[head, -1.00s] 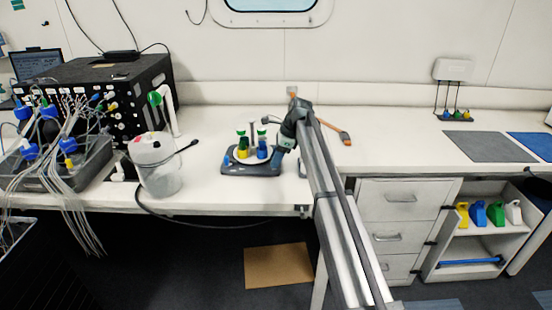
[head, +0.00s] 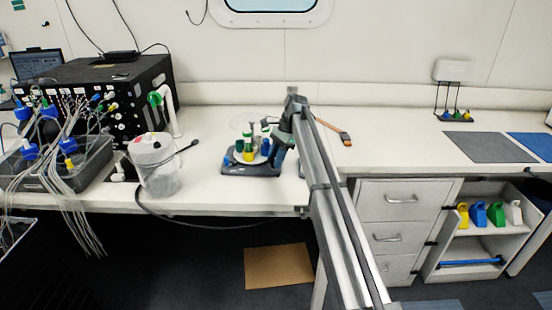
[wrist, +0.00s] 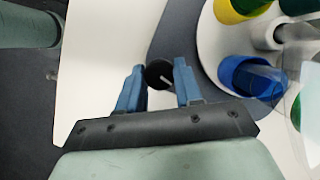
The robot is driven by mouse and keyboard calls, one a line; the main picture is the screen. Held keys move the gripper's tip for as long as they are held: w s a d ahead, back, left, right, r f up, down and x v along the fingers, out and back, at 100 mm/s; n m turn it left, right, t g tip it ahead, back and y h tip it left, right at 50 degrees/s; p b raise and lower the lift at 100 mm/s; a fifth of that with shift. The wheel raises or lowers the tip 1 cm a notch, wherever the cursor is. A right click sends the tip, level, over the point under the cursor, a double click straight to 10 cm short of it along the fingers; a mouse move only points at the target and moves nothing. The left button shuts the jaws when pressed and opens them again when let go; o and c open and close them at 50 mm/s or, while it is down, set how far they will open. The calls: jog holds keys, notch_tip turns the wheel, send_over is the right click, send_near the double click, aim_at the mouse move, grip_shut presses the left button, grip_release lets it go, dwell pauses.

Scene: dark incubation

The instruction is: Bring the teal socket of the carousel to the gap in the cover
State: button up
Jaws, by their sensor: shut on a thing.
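The carousel (head: 236,161) has a pale round plate on a dark base and stands on the bench. Yellow (wrist: 242,8), blue (wrist: 240,76) and green (wrist: 303,6) sockets show around a white post (wrist: 268,34). I cannot make out which socket is teal. A clear cover (wrist: 299,122) shows faintly at the right of the wrist view; its gap cannot be told. My gripper (wrist: 158,76) is shut on a black round knob (wrist: 157,70) with a pale line, beside the plate. In the head view, my gripper (head: 277,157) is at the carousel's right side, largely hidden.
A white canister (head: 157,172) with a cable stands left of the carousel. An orange-handled tool (head: 345,138) lies behind my arm. The bench (head: 400,152) to the right is clear up to a grey mat (head: 488,146).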

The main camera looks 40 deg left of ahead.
dwell(0.4)
jog(key=o, duration=1)
jog(key=shift+o, duration=0.2)
jog(key=v, duration=1.3)
jog(key=shift+r, duration=0.4)
jog(key=shift+w, duration=0.1)
